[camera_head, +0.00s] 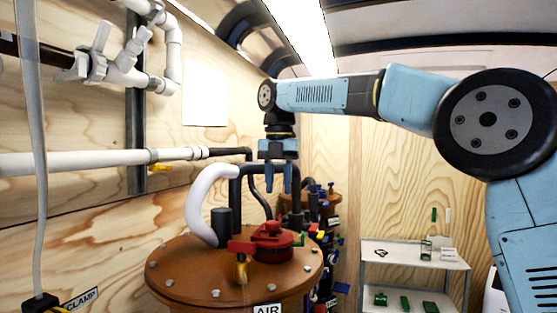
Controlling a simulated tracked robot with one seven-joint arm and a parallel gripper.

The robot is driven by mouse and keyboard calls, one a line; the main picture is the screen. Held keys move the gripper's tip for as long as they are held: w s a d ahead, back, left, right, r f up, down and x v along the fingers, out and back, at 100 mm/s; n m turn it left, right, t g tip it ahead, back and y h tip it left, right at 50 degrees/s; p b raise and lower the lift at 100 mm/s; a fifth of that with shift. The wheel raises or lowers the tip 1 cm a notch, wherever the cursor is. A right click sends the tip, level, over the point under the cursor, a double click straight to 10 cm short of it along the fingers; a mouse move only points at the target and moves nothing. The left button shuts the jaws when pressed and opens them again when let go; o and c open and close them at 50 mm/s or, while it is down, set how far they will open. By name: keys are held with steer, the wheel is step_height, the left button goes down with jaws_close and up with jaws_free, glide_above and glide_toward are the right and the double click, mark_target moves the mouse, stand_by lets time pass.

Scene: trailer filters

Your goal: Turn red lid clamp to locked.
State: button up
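The red lid clamp (272,239) sits on top of the round orange-brown vessel lid (190,265), near its right side. A red bar (240,247) reaches left from it, with a brass-coloured piece (241,270) below the bar. I cannot read from this view whether the clamp is locked. My gripper (278,188) points straight down above the clamp, apart from it in the picture. Its two blue fingers are spread with an empty gap between them. How far it is from the clamp in depth is hard to tell.
A white curved pipe (205,200) and a dark stub (221,226) rise from the lid beside the clamp. A second vessel (322,204) with coloured valves stands behind. A shelf (415,256) with green items is at right. Wall pipes (100,162) run along the left.

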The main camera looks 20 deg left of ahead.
step_height(320, 180, up, 6)
steer(key=shift+r, duration=0.25)
stand_by(0.5)
steer(key=s+d+f+m+t, duration=0.1)
steer(key=s+d+f+m, duration=0.2)
steer(key=d+m, duration=0.5)
steer(key=s+d+f+m+t, duration=0.1)
steer(key=s+d+f+m, duration=0.1)
steer(key=s+d+m, duration=0.5)
steer(key=d+f+m+t, duration=0.25)
steer(key=d+m, duration=0.35)
steer(key=d, duration=0.5)
steer(key=s+d+f+m+t, duration=0.1)
steer(key=s+d+f+m, duration=1.2)
steer(key=d+f+m, duration=0.2)
steer(key=shift+s+d+f+m, duration=0.4)
steer(key=shift+d+f, duration=0.15)
